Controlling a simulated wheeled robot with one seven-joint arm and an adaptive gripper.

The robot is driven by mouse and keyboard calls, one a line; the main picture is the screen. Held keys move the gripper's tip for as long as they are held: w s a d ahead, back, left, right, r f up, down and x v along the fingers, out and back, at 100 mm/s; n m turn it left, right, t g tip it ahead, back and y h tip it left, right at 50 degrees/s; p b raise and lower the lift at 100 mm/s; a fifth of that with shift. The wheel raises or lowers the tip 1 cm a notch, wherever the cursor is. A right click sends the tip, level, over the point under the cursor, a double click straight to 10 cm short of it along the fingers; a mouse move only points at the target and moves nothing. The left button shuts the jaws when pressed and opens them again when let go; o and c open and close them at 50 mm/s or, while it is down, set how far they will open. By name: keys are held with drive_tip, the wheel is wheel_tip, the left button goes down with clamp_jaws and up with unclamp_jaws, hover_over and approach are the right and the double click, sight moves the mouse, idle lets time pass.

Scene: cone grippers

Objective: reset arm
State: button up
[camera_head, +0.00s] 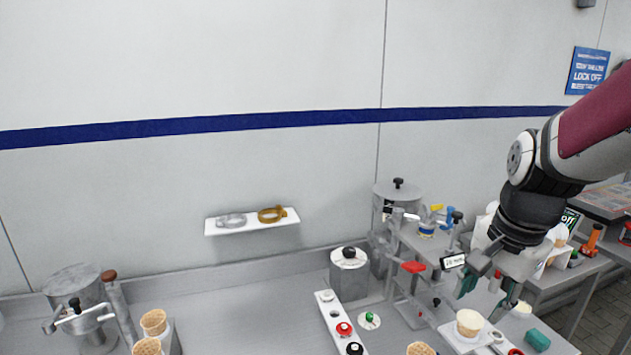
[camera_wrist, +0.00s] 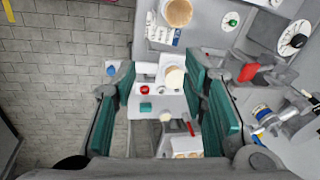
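My gripper (camera_head: 486,296) is at the right of the head view, pointing down above the right part of the counter. In the wrist view its two green-padded fingers (camera_wrist: 160,98) stand apart with nothing held between them. A filled cone (camera_head: 469,323) stands in a white holder just below and left of the fingers in the head view. A pale round top (camera_wrist: 175,78) shows between the fingers in the wrist view, below them and apart. My arm comes in from the right edge of the head view.
A dispenser with a red handle (camera_head: 413,267) stands left of the gripper. A white strip with red and black knobs (camera_head: 342,325) lies on the counter. A small shelf (camera_head: 252,222) hangs on the wall. Waffle cones (camera_head: 153,322) stand at lower left. The space above the counter's middle is clear.

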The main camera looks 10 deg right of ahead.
drive_tip(key=s+a+r+n+t, duration=0.1)
drive_tip(key=s+a+r+n, duration=0.2)
drive_tip(key=a+n, duration=0.4)
drive_tip(key=s+a+r+n+t, duration=0.2)
drive_tip(key=s+a+r+n, duration=0.1)
drive_tip(key=a+n, duration=0.5)
drive_tip(key=shift+a+y+b, duration=0.3)
drive_tip(key=shift+a+b, duration=0.05)
drive_tip(key=shift+a, duration=0.35)
